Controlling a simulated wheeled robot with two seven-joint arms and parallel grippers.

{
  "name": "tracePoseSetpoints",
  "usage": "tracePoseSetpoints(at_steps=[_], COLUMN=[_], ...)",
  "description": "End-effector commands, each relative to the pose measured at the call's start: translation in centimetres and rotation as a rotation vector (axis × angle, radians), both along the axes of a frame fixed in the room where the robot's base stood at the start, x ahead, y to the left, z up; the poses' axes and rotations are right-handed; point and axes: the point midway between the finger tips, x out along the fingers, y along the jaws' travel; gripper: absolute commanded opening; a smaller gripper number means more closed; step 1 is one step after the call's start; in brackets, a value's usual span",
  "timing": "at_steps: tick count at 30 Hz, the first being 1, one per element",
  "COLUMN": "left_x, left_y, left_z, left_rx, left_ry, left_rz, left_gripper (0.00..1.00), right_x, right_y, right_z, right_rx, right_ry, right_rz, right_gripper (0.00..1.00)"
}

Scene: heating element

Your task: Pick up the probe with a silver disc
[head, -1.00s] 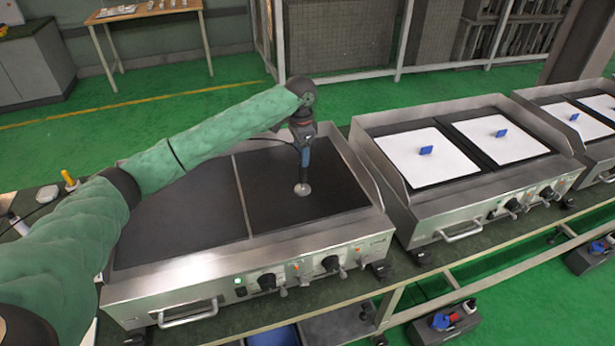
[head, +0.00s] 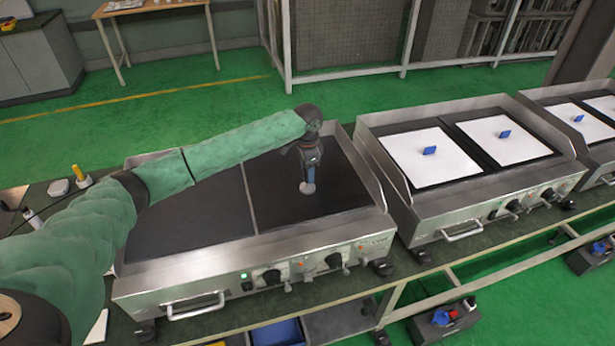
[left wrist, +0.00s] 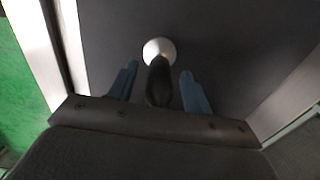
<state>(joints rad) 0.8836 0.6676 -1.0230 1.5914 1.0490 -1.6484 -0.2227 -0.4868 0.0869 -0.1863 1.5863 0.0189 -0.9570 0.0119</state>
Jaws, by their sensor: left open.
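The probe's round silver-white disc (head: 307,188) rests on the right dark plate of the nearest griddle (head: 335,195), seen in the head view. My left gripper (head: 308,175) points down over the disc from above. In the left wrist view, the disc (left wrist: 159,47) lies just beyond the fingertips. The probe's dark handle (left wrist: 159,82) is between the two blue fingers of my left gripper (left wrist: 159,70). The fingers are open, with gaps on both sides of the handle. The head view hides most of the handle behind the gripper. My right gripper is out of view.
The griddle's raised steel side walls stand around the plate. A second griddle (head: 400,208) with white sheets and blue pieces (head: 429,150) stands to the right. A yellow-handled item (head: 80,177) is on the bench at left. The left dark plate (head: 195,215) is clear.

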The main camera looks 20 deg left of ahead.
Motion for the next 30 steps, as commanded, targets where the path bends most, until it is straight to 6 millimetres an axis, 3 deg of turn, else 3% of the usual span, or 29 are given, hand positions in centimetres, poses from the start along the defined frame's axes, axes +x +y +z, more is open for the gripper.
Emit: tracePoseSetpoints(at_steps=[9,15,17,28,30], left_x=[0.0,0.0,0.0,0.1,0.1], left_y=[0.0,0.0,0.0,0.0,0.0], left_z=[-0.3,-0.3,-0.3,0.2,0.8], left_rx=[0.0,0.0,0.0,-0.001,-0.001], left_ry=[0.0,0.0,0.0,-0.002,-0.002], left_rz=[0.0,0.0,0.0,0.0,0.001], left_gripper=[0.48,0.08,0.0,0.0,0.0], right_x=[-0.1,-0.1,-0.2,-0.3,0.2], right_y=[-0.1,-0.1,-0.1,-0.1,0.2], right_z=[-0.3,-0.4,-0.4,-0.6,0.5], right_rx=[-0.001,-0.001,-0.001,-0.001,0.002], right_ry=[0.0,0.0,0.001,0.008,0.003], right_rz=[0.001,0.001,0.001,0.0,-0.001], right_gripper=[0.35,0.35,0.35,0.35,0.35])
